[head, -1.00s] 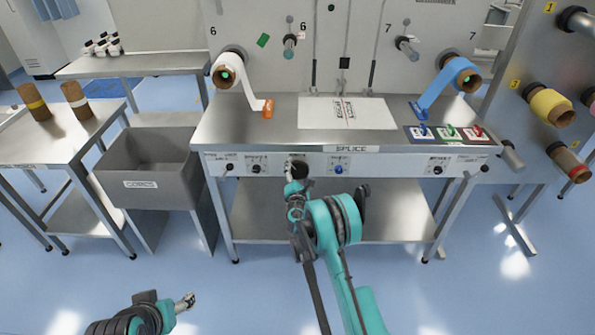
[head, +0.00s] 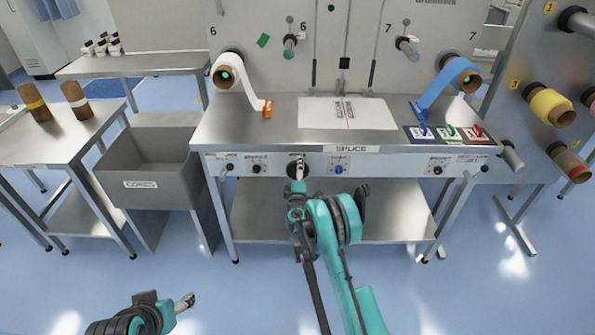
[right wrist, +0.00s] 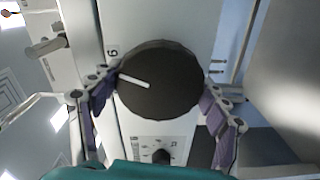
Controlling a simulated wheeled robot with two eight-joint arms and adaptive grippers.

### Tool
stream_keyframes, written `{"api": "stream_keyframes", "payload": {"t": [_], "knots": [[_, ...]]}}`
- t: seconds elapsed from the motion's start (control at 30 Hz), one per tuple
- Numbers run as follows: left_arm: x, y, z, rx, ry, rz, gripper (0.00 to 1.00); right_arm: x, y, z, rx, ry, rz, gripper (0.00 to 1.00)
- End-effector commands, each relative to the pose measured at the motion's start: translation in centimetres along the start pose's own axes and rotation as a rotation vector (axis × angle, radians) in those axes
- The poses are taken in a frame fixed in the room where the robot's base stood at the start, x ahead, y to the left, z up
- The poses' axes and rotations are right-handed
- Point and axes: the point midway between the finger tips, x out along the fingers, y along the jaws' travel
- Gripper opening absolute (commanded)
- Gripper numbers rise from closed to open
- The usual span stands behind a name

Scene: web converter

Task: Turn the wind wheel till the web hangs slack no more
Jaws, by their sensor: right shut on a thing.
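The wind wheel (head: 296,168) is a round black knob on the front panel of the splice table. In the right wrist view, the wheel (right wrist: 165,85) fills the middle, with a white pointer line towards its left edge. My right gripper (head: 299,184) is at the wheel, one finger on each side, shut on it. The white web (head: 251,93) runs from the left roll (head: 227,72) down to an orange clip (head: 267,109) on the table, with a bend near the bottom. My left gripper (head: 185,302) is low at the left, away from everything; its jaw opening is too small to judge.
The steel splice table (head: 250,135) carries a white sheet (head: 345,113) and coloured cards. A blue web (head: 440,88) hangs from the right roll. Smaller knobs flank the wheel. A grey cores bin (head: 150,170) stands at left. The floor in front is clear.

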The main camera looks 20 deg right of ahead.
Motion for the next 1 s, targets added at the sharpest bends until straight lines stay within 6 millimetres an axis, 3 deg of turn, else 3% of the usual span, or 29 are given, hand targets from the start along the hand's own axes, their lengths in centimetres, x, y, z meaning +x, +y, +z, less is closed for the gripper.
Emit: {"api": "stream_keyframes", "payload": {"t": [0.4, 1.0], "knots": [[0.00, 0.00, 0.00, 0.000, 0.000, 0.000, 0.65, 0.02, 0.00, 0.05, 0.247, -0.001, 0.000, 0.46], [0.00, 0.00, 0.00, 0.000, 0.000, 0.000, 0.65, 0.02, -0.01, 0.06, 0.307, -0.001, 0.000, 0.46]]}}
